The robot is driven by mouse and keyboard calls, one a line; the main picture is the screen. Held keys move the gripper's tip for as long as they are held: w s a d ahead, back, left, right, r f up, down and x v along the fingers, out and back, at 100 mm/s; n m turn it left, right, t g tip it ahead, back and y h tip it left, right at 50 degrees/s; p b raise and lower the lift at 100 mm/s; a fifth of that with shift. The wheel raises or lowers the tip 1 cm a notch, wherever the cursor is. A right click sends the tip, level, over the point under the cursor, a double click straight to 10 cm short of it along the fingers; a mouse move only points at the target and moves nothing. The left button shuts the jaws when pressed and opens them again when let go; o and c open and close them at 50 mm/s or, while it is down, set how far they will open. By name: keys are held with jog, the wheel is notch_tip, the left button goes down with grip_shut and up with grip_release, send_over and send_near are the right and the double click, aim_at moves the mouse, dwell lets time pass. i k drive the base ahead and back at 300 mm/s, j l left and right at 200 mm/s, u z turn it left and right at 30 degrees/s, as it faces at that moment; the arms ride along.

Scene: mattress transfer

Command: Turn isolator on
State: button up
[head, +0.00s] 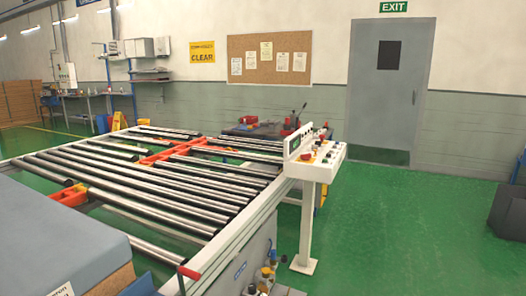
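A white control pedestal (315,165) stands at the right corner of the roller conveyor. Its sloped top carries several small knobs and buttons, and a red control (307,156) sits at its left side. A grey-white box (65,75) with small coloured controls hangs on the far left wall. I cannot tell which control is the isolator or how it is set; the details are too small. My gripper is not in view.
The roller conveyor (235,232) fills the middle. A grey-topped block (60,235) is at the lower left, and a red handle (188,272) sticks up near the front. Green floor (400,230) is open right of the pedestal, up to a dark object (508,222).

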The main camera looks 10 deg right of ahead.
aim_at(306, 157)
jog(key=i+l+u, duration=0.35)
jog(key=l, duration=0.2)
jog(key=i+l+u, duration=0.15)
jog(key=l, duration=0.15)
jog(key=i+l, duration=0.15)
jog(key=l, duration=0.2)
jog(key=i+l+u, duration=0.1)
jog(key=l, duration=0.3)
jog(key=i+l, duration=0.2)
jog(key=l, duration=0.2)
jog(key=i+l+u, duration=0.1)
jog(key=l, duration=0.25)
jog(key=i+l, duration=0.15)
jog(key=l, duration=0.25)
jog(key=i+l, duration=0.6)
jog(key=l, duration=0.15)
jog(key=i, duration=0.2)
jog(key=u, duration=0.05)
